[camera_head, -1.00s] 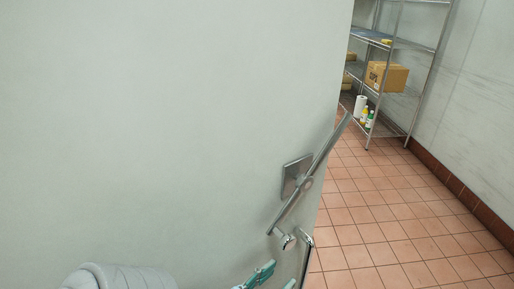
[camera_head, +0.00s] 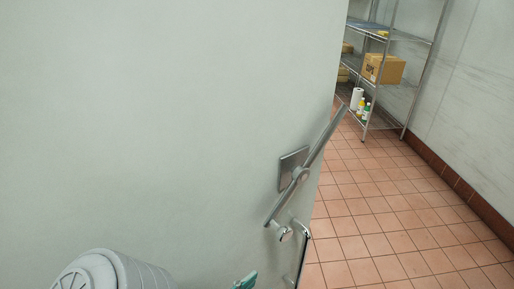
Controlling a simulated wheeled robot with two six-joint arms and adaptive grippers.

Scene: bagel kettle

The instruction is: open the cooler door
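The cooler door (camera_head: 150,120) is a large pale grey-green panel filling the left and middle of the head view. Its right edge stands clear of any frame, and tiled floor shows beyond it. A metal lever handle (camera_head: 313,158) on a square plate slants across the door near that edge. My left arm shows as a grey rounded link at the bottom left. A small teal gripper part (camera_head: 244,281) shows at the bottom edge, below and left of the handle and apart from it. Its fingertips are cut off, so its opening is hidden. No second gripper can be made out.
Beyond the door edge, a wire shelf (camera_head: 400,57) holds a cardboard box (camera_head: 383,69) and several bottles (camera_head: 362,104). A pale wall (camera_head: 470,110) with a red-brown base runs along the right. The tiled floor (camera_head: 390,215) between door and wall is clear.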

